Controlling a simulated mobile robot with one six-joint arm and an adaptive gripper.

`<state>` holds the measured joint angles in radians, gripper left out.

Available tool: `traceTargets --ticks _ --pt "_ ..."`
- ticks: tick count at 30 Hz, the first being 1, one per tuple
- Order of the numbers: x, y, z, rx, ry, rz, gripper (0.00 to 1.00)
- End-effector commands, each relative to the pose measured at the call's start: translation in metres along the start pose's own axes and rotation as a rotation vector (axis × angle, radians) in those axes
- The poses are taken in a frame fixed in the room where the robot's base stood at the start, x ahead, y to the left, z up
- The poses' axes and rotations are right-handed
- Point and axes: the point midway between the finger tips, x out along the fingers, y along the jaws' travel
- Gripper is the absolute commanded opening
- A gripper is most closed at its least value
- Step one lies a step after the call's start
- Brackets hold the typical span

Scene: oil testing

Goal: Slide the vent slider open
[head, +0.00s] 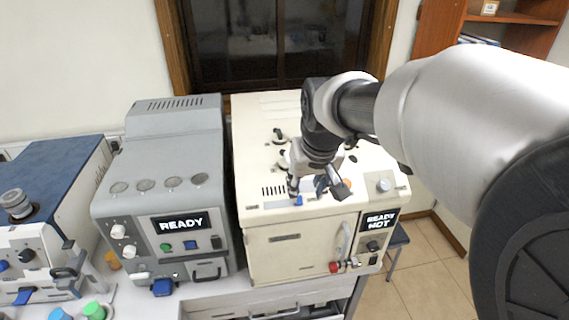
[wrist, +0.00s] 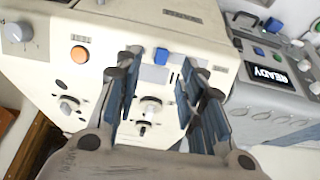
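The cream machine (head: 262,225) has a row of dark vent slots (head: 273,190) on its top near the front edge. A small blue slider knob (head: 299,200) sits just right of the slots. The knob also shows as a blue block in the wrist view (wrist: 161,56), on a pale plate, between the finger lines and beyond them. My gripper (head: 318,190) is above the front of the machine's top, pointing down. In the wrist view my gripper (wrist: 163,65) is open, its two fingers wide apart with nothing between them. I cannot tell how far the tips are above the surface.
An orange button (wrist: 80,54) and a grey dial (wrist: 15,32) are on the same top. Several knobs (wrist: 150,106) stand up behind the slider. A grey machine (head: 165,150) with a READY display stands close on the left.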

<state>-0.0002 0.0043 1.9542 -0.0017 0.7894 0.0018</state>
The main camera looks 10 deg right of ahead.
Motion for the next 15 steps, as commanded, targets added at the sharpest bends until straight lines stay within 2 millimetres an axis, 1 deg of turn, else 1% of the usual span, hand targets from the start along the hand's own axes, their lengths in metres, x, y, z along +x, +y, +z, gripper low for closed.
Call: traceTargets --ticks 1,6,9,15 --pt "-0.010 0.000 -0.001 0.000 0.004 0.000 0.37" --pt "-0.031 0.000 0.000 0.000 0.002 0.000 0.37" --pt "-0.036 0.000 0.000 0.000 -0.001 0.001 0.37" --pt "-0.038 0.000 0.001 0.000 -0.002 0.001 0.37"
